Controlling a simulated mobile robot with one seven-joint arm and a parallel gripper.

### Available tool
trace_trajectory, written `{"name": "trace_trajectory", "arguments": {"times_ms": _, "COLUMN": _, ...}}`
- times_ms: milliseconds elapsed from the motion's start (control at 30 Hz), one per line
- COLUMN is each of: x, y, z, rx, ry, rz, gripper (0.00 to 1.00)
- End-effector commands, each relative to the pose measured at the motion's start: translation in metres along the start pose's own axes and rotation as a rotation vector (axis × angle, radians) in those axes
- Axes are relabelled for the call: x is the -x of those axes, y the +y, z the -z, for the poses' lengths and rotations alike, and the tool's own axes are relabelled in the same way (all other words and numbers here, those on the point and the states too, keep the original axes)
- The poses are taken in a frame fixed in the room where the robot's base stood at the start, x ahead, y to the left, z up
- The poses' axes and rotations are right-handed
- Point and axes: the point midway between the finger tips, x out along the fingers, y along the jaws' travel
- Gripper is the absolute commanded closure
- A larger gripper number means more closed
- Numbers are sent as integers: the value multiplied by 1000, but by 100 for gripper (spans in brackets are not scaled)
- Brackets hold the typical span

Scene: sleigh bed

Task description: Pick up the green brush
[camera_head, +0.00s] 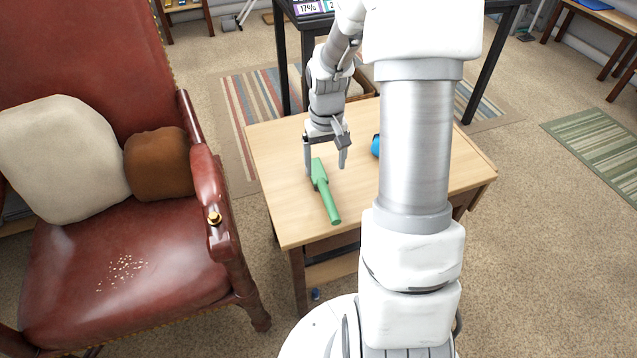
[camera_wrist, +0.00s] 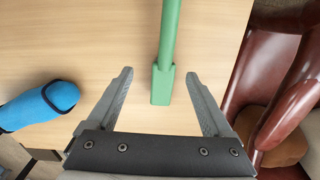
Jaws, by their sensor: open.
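The green brush (camera_head: 326,191) lies on the wooden side table (camera_head: 284,226), its thin end toward the table's front edge. In the wrist view the brush (camera_wrist: 167,60) runs from the top edge down to a wider block end between my fingers. My gripper (camera_head: 325,170) is open just above the block end of the brush. In the wrist view my gripper (camera_wrist: 160,88) has one finger on each side of that end, with a gap on both sides. The brush rests on the table and is not gripped.
A blue object (camera_head: 375,146) lies on the table, partly hidden by my arm; it also shows in the wrist view (camera_wrist: 42,104). A red leather armchair (camera_head: 150,250) with cushions stands close at the left. A black table (camera_head: 283,60) stands behind.

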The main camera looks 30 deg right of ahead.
Motion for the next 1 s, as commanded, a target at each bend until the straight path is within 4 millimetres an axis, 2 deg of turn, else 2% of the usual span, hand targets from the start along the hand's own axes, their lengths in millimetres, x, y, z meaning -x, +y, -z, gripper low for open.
{"name": "trace_trajectory", "arguments": {"times_ms": 67, "x": -13, "y": 0, "z": 0, "rx": 0, "ry": -1, "rz": 0, "gripper": 15}}
{"name": "trace_trajectory", "arguments": {"times_ms": 333, "x": -27, "y": -2, "z": 0, "rx": 0, "ry": 0, "rz": 1, "gripper": 15}}
{"name": "trace_trajectory", "arguments": {"times_ms": 600, "x": -66, "y": -8, "z": 0, "rx": 0, "ry": -1, "rz": 1, "gripper": 15}}
{"name": "trace_trajectory", "arguments": {"times_ms": 867, "x": -70, "y": -8, "z": 0, "rx": -1, "ry": 1, "rz": 0, "gripper": 15}}
{"name": "trace_trajectory", "arguments": {"times_ms": 900, "x": -70, "y": -8, "z": 0, "rx": -1, "ry": 1, "rz": 0, "gripper": 17}}
{"name": "trace_trajectory", "arguments": {"times_ms": 1000, "x": -70, "y": -8, "z": 0, "rx": -1, "ry": 1, "rz": 0, "gripper": 35}}
